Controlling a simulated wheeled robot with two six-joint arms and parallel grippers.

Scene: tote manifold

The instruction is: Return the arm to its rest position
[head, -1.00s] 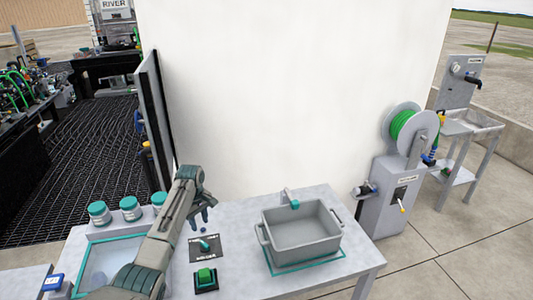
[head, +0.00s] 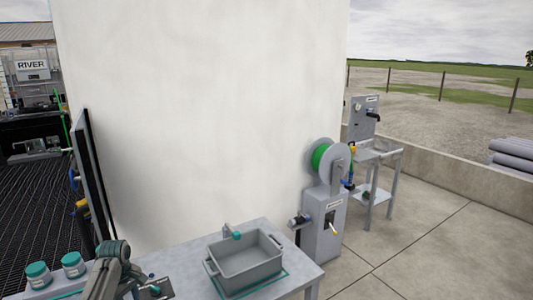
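One of my arms shows at the bottom left of the head view, bent, with a rounded grey-green joint uppermost. It seems to be the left arm. Its gripper fingers cannot be made out, so what they hold or how they stand is hidden. My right gripper is not in view. A grey tub (head: 246,265) with side handles sits on the light grey table (head: 187,262) under a small teal-tipped spout (head: 234,235). A dark plate with a teal lever (head: 154,289) is partly cut off by the frame and the arm.
Two teal-lidded jars (head: 73,265) (head: 39,276) stand left of the arm. A white wall (head: 205,120) rises behind the table. A grey cabinet with a green hose reel (head: 325,225) stands right of it. The concrete floor at right is clear.

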